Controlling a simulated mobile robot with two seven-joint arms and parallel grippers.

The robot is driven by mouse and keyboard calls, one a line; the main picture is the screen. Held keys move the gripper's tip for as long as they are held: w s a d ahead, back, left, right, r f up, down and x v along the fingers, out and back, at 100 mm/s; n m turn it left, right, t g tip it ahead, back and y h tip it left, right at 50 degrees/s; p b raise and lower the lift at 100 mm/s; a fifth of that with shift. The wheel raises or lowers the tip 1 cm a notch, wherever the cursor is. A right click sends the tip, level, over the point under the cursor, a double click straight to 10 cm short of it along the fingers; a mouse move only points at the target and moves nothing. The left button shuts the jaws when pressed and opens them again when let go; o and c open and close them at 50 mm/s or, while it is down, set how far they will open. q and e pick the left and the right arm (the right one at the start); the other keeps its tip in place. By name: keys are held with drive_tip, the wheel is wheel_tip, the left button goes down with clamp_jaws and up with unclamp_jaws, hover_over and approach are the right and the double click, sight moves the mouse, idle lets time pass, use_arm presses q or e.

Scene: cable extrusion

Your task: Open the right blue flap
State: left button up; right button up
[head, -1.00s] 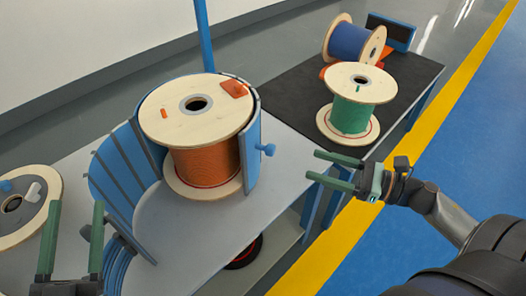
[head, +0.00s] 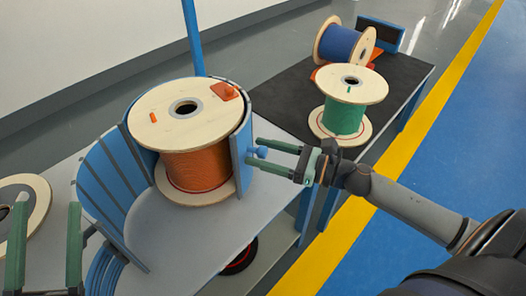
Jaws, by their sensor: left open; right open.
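The right blue flap (head: 244,146) is a curved panel standing close along the right side of the large spool with orange cable (head: 198,170). Its blue knob (head: 262,152) sticks out to the right. My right gripper (head: 268,156) is open, with its green fingers pointing left around or beside the knob; I cannot tell if they touch it. The left blue flap (head: 112,172) is slatted and swung out to the left of the spool. My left gripper (head: 45,245) is open and empty at the lower left.
A wooden spool (head: 38,205) lies at the far left. A blue post (head: 192,38) rises behind the orange spool.

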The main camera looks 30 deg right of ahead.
clamp_jaws()
idle(0.6)
idle(0.9)
